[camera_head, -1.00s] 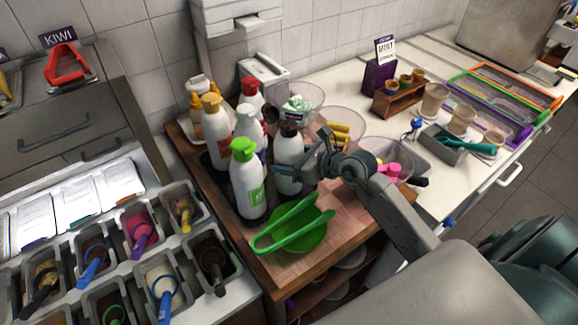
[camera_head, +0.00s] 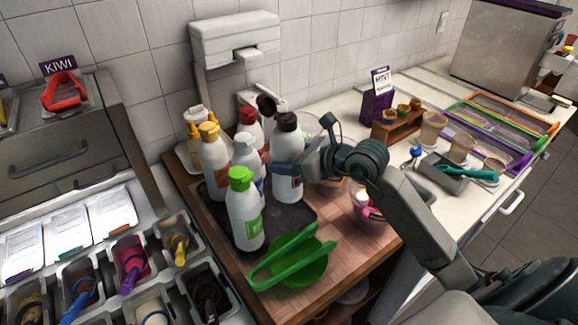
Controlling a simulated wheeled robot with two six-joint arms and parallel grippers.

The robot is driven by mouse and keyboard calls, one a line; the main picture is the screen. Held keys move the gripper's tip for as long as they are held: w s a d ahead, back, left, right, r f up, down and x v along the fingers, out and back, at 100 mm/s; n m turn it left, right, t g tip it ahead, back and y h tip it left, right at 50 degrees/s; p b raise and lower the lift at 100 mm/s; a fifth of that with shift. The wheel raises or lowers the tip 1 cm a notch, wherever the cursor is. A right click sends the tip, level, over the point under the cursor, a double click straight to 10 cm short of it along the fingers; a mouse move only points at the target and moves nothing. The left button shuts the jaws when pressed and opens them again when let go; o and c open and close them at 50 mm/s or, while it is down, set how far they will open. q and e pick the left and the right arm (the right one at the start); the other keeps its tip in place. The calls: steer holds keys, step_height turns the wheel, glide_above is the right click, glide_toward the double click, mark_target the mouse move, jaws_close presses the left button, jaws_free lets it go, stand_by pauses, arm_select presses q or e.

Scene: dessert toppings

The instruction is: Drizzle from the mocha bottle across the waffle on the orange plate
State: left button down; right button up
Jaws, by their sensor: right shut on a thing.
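The bottle with the dark cap (camera_head: 287,158), white-bodied, stands upright in the jaws of my right gripper (camera_head: 291,168) in the head view. I take it for the mocha bottle; its label cannot be read from here. My right gripper reaches it from the right and is shut on it, with the bottle raised above the dark mat. My left gripper is not in view. I see no waffle and no orange plate in this view.
A green-capped bottle (camera_head: 244,212) and several other bottles stand close on the left. A green bowl with green tongs (camera_head: 290,262) sits in front on the wooden cart top (camera_head: 350,253). Topping tubs (camera_head: 131,263) lie left; a wooden rack (camera_head: 395,130) stands right.

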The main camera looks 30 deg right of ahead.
mark_target(296, 132)
steer(key=shift+r, duration=0.2)
steer(key=shift+r+p, duration=2.25)
steer(key=shift+r, duration=1.25)
steer(key=shift+f, duration=0.1)
